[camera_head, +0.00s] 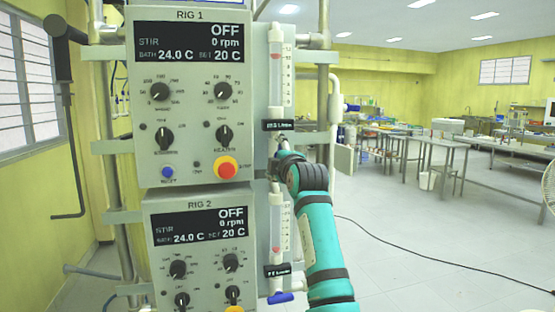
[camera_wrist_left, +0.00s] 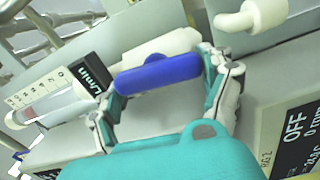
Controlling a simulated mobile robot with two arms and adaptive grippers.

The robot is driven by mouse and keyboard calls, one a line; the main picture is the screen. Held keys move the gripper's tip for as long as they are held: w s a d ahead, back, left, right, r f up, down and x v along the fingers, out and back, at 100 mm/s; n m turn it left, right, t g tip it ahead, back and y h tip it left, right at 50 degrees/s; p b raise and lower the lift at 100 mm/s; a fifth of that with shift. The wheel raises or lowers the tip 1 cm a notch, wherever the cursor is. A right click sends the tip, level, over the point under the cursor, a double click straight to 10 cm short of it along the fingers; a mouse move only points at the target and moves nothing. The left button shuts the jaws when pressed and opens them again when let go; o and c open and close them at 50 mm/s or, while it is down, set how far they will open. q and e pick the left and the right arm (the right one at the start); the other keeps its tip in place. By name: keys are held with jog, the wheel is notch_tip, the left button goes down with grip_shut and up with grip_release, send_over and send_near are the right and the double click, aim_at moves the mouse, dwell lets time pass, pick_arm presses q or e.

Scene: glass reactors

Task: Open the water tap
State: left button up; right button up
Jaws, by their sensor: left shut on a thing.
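The water tap's blue handle (camera_wrist_left: 158,73) lies across the middle of the left wrist view, on a pale valve body below a black label. My left gripper (camera_wrist_left: 165,80) is shut on it, with one finger at each end of the handle. In the head view my left gripper (camera_head: 281,160) is at the foot of the upper flow meter (camera_head: 276,75), beside the RIG 1 panel (camera_head: 190,95). There the gripper and wrist hide the handle. My right gripper is not in view.
A second blue tap handle (camera_head: 281,297) sits under the lower flow meter (camera_head: 276,228), beside the RIG 2 panel (camera_head: 200,250). Metal posts and white pipes stand close around the panels. Open floor (camera_head: 420,230) and tables (camera_head: 430,145) lie to the right.

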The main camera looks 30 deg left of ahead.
pick_arm(q)
jog(key=shift+r+n, duration=0.2)
jog(key=shift+n, duration=0.1)
jog(key=o, duration=0.7)
jog(key=shift+o, duration=0.9)
jog(key=shift+w+f, duration=0.15)
